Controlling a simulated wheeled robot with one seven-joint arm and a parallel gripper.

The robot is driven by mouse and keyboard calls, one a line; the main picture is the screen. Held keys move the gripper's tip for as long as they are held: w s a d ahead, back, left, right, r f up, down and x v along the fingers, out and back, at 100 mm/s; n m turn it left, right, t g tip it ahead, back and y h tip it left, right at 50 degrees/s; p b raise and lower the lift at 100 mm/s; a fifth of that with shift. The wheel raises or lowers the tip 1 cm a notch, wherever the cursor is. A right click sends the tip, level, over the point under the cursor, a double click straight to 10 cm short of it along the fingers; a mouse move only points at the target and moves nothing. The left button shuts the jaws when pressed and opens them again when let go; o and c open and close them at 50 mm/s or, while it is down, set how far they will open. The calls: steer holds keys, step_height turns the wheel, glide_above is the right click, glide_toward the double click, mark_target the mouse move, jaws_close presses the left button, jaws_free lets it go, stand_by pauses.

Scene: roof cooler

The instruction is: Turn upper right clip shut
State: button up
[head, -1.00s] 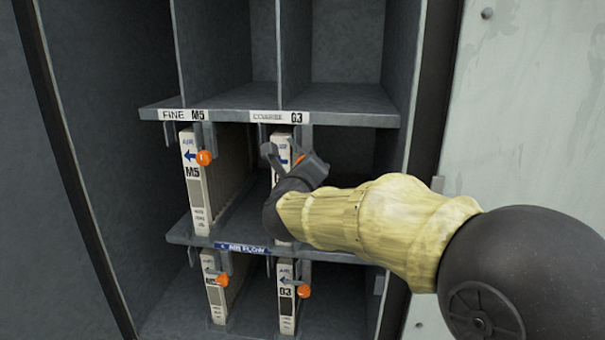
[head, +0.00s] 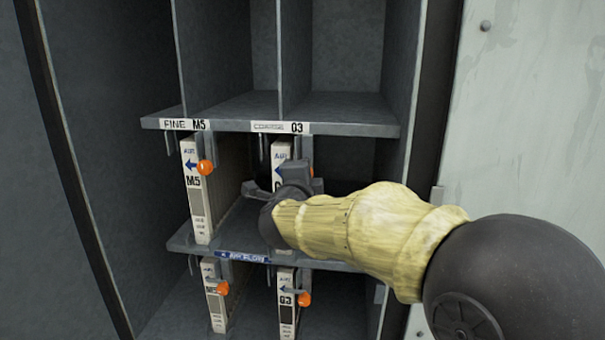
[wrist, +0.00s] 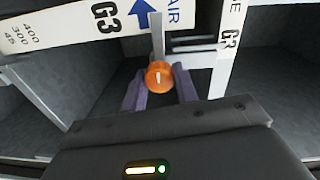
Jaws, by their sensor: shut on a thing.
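The upper right filter is a cream panel marked G3 with a blue AIR arrow; it shows in the head view (head: 281,154) and fills the top of the wrist view (wrist: 75,25). Its clip has an orange knob (wrist: 159,76) with a grey bar (wrist: 157,36) running up to the filter's face in the wrist view. My gripper (wrist: 160,86) is shut on this knob, one finger on each side.
The upper left M5 filter (head: 197,205) has an orange clip knob (head: 205,167) beside it. Two more filters with orange clips stand below the middle shelf (head: 185,240). A labelled shelf edge (head: 355,119) runs above my gripper. A cabinet side wall is at right.

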steer(key=shift+f+n, duration=0.2)
steer(key=shift+n, duration=0.2)
steer(key=o, duration=1)
steer(key=shift+a, duration=0.35)
steer(key=shift+c, duration=0.2)
steer(key=s+a+b, duration=0.1)
steer(key=s+b, duration=0.1)
steer(key=s, duration=0.6)
steer(key=s+a+r+b, duration=0.1)
steer(key=s+b, duration=0.2)
steer(key=s, duration=0.6)
steer(key=shift+a, duration=0.25)
